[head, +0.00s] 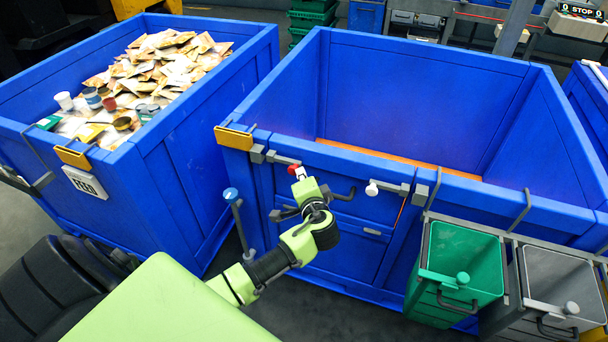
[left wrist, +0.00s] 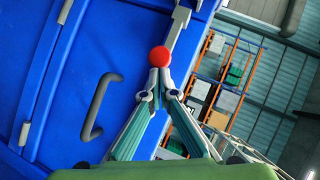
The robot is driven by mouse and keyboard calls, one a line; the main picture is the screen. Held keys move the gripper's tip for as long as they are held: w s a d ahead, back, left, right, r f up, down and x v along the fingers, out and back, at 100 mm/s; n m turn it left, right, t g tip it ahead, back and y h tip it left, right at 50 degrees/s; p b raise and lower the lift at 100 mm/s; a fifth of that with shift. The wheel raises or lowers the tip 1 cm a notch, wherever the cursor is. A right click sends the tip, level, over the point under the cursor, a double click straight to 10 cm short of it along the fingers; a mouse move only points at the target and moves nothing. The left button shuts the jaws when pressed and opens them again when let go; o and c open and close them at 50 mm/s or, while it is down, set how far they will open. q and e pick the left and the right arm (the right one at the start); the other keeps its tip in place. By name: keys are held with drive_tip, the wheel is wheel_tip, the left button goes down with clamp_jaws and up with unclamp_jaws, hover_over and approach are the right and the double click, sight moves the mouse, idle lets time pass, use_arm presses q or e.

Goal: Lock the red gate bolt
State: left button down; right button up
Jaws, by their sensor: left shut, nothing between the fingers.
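The red bolt knob (head: 293,169) sits on a grey bolt near the top left of the blue gate (head: 345,230), on the front of the large empty blue bin (head: 420,58). My left gripper (head: 300,175) is shut and empty, its fingertips right at the knob. In the left wrist view the red knob (left wrist: 160,56) shows just beyond the closed tips (left wrist: 160,82). I cannot tell whether they touch it. The grey bolt bar (left wrist: 178,30) runs up behind the knob. The arm covers part of the gate. My right gripper is out of view.
A second bolt with a white knob (head: 372,188) is at the gate's right, with a dark handle (head: 345,193) between. A blue bin of packets (head: 205,150) stands left. Green (head: 458,245) and grey (head: 560,265) bins hang right. A blue-topped lever (head: 231,195) stands left of the gate.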

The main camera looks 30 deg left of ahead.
use_arm(q)
drive_tip(key=a, duration=0.2)
drive_tip(key=s+a, duration=0.1)
drive_tip(key=a, duration=0.1)
drive_tip(key=shift+s+a+p, duration=0.1)
drive_tip(key=shift+a+p, duration=0.2)
drive_tip(key=shift+a, duration=0.1)
